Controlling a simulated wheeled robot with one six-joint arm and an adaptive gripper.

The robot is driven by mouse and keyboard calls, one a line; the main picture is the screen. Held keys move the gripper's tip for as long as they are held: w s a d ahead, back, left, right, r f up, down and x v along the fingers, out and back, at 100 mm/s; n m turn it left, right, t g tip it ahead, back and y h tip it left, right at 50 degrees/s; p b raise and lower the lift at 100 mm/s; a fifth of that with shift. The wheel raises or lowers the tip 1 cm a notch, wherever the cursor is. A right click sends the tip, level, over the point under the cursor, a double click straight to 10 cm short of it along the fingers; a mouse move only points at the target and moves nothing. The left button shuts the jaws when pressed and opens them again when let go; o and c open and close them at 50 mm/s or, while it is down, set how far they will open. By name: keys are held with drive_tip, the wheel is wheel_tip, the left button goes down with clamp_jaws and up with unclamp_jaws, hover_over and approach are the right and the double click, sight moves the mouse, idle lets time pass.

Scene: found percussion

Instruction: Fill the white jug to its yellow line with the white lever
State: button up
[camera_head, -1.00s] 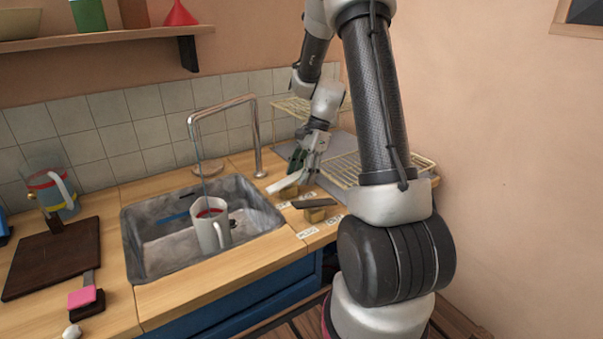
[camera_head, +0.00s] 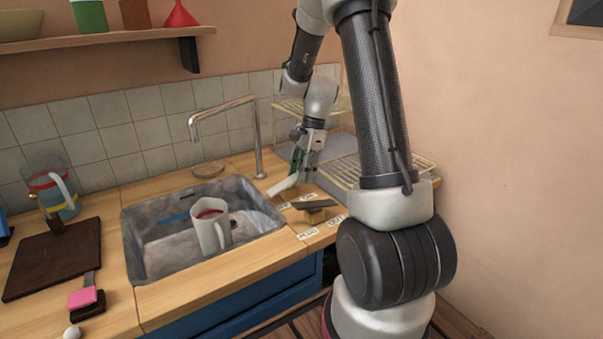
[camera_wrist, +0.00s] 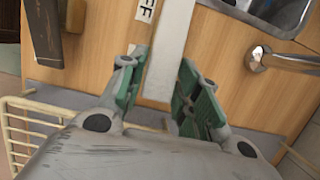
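The white jug (camera_head: 209,237) stands upright in the sink under the tap spout, its handle to the right. A red line shows near its rim; I see no yellow line on it from here. No stream falls from the tap. The white lever (camera_head: 284,186) is on the counter right of the sink. It also shows in the wrist view (camera_wrist: 167,45), with its near end between my fingers. My gripper (camera_wrist: 160,98) is open, one green-padded finger on each side of the lever; I cannot tell whether either touches it. The water level is hidden.
A dark lever (camera_head: 315,204) on a wooden block sits beside the white one, with paper labels (camera_head: 308,233) nearby. The tap (camera_head: 256,140) rises behind the sink (camera_head: 150,265). A wire rack (camera_head: 345,172) stands right of my gripper. A clear jug with coloured bands (camera_head: 45,200) stands far left.

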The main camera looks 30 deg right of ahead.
drive_tip(key=shift+o, duration=1)
drive_tip(key=v, duration=1.2)
